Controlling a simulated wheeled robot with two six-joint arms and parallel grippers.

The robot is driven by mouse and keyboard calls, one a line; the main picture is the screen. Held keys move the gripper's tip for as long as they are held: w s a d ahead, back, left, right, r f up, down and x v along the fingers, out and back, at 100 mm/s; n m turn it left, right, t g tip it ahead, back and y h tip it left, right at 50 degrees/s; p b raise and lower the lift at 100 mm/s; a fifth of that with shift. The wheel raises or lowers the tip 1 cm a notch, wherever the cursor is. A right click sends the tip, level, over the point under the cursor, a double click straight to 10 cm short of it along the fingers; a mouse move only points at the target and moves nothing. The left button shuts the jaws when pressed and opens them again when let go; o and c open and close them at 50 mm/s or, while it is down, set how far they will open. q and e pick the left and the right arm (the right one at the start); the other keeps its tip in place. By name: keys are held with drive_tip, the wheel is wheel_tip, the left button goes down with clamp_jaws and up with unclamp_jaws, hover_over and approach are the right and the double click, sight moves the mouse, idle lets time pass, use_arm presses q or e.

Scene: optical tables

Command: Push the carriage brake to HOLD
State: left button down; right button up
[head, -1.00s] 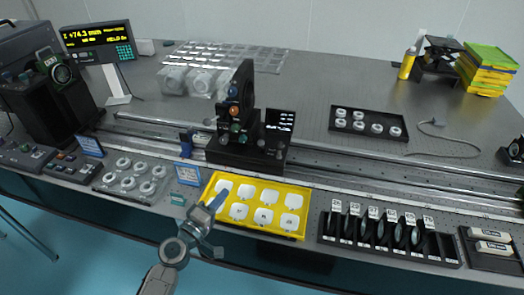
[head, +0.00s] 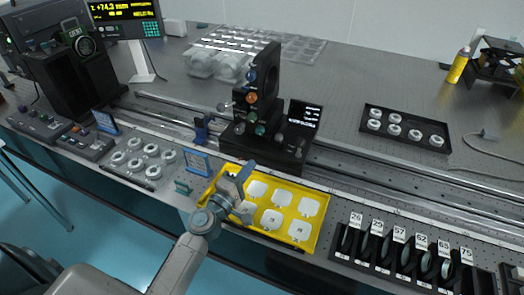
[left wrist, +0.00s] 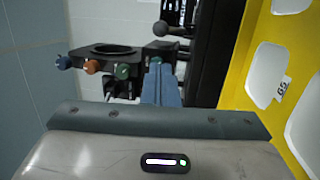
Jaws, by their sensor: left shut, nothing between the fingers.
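The black carriage (head: 236,142) sits on the rail with an upright mount bearing blue, orange and green knobs. A ball-ended lever (head: 223,107) sticks out on its left side; a ball knob (left wrist: 163,29) also shows in the left wrist view. I cannot tell for certain which part is the brake, nor read a HOLD mark. A blue piece (head: 201,130) stands on the rail left of the carriage. My left gripper (head: 246,170) is shut and empty, above the yellow tray and just in front of the carriage; its blue fingers (left wrist: 161,85) point toward the carriage.
The yellow tray (head: 322,225) of white pieces lies under my left gripper. A black slotted rack (head: 340,257) stands to its right, ring-shaped parts (head: 152,150) and a blue sign (head: 196,162) to its left. A dark tray (head: 442,146) lies behind the rail.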

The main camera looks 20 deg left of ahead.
sight(280, 139)
use_arm(q)
drive_tip(key=p+x, duration=0.3)
drive_tip(key=x, duration=0.6)
drive_tip(key=shift+w, duration=0.35)
use_arm(e)
drive_tip(key=shift+w+d+r, duration=0.1)
drive_tip(key=shift+d+r, duration=0.1)
drive_tip(key=shift+r, duration=0.65)
drive_tip(key=shift+d+r, duration=0.15)
drive_tip(key=shift+r, duration=0.65)
use_arm(q)
drive_tip(key=shift+r, duration=0.15)
use_arm(e)
drive_tip(key=shift+a+r, duration=0.1)
use_arm(q)
drive_tip(key=shift+r+p, duration=0.15)
drive_tip(key=shift+p, duration=1)
use_arm(e)
drive_tip(key=shift+a+r, duration=0.2)
drive_tip(key=shift+r, duration=0.7)
use_arm(q)
drive_tip(key=shift+w+r+g+p, duration=0.1)
drive_tip(key=shift+g+p, duration=0.3)
drive_tip(key=shift+p, duration=0.05)
use_arm(e)
drive_tip(key=shift+d+r, duration=0.1)
drive_tip(key=shift+r, duration=0.35)
